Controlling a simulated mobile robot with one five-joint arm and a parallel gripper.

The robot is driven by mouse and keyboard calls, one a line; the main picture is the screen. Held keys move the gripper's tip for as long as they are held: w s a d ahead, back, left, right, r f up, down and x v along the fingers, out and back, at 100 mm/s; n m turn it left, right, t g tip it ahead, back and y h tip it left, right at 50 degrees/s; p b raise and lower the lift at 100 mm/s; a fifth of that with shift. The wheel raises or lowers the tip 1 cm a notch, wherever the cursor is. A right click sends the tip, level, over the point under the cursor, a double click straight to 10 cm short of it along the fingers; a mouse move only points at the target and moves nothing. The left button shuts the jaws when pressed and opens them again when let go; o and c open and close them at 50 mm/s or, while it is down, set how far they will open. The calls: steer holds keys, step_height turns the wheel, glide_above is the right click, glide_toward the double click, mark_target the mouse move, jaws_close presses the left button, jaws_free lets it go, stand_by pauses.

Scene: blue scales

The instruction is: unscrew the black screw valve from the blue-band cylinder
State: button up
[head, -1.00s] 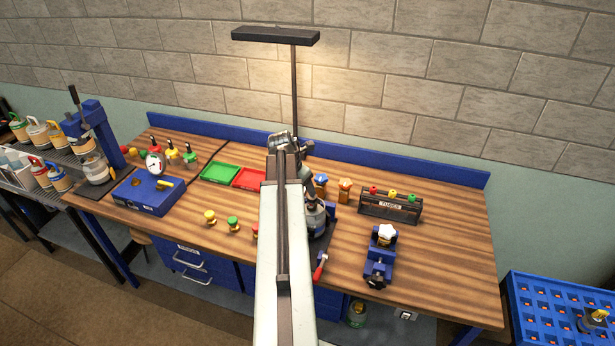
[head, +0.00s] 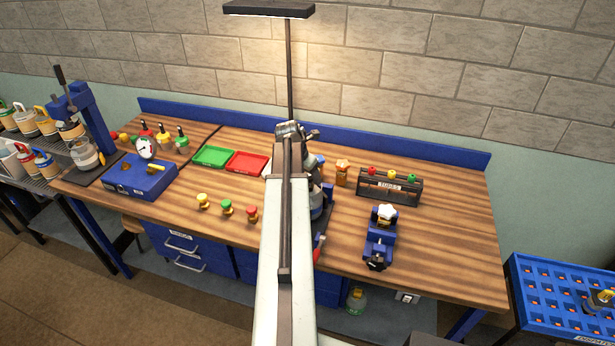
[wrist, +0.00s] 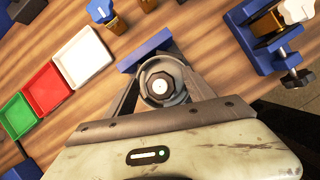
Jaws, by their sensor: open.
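In the wrist view, the black screw valve (wrist: 160,86) shows from above as a dark faceted knob with a pale centre, on top of a round grey cylinder top. My gripper (wrist: 158,78) is open, with one finger on each side of the valve; I cannot tell whether they touch it. In the head view, the grey cylinder (head: 316,203) stands partly hidden behind my arm, and its blue band cannot be made out clearly. A blue holder part (wrist: 145,49) lies just beyond the cylinder in the wrist view.
Green (head: 211,156) and red (head: 247,161) trays lie left of my arm; a white tray (wrist: 83,57) is beside them. A small blue vise (head: 379,245) with a white-knobbed valve and a fuse rack (head: 390,187) stand to the right. Several coloured valves stand left in front.

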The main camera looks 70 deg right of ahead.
steer(key=shift+c, duration=0.2)
jaws_close()
steer(key=shift+o, duration=0.2)
jaws_free()
